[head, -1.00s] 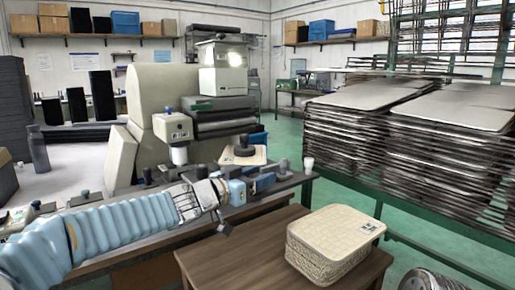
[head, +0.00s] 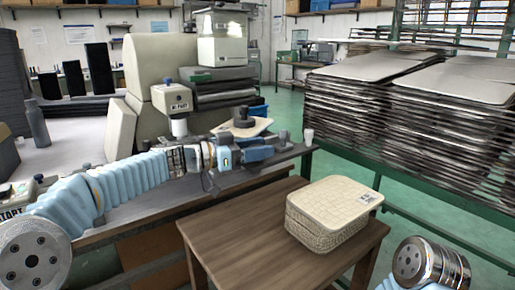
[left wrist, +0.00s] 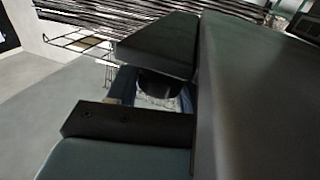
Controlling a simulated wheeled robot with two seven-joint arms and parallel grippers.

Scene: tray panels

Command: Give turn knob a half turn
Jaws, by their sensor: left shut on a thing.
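My left gripper (head: 274,147) reaches in from the left over the long bench. It is shut on a dark upright piece at the bench's right part, which I take for the turn knob (head: 283,136). In the left wrist view a dark rounded piece (left wrist: 158,86) sits between the dark fingers, mostly hidden by them, with something pale beyond it. How far the knob is turned cannot be told. My right gripper is out of view.
A black mushroom-shaped piece (head: 243,118) on a beige plate stands just behind the gripper. A small white cup (head: 308,136) is to the right. A wicker basket (head: 331,216) sits on the wooden table (head: 235,228) in front. Stacked trays (head: 345,115) fill the right.

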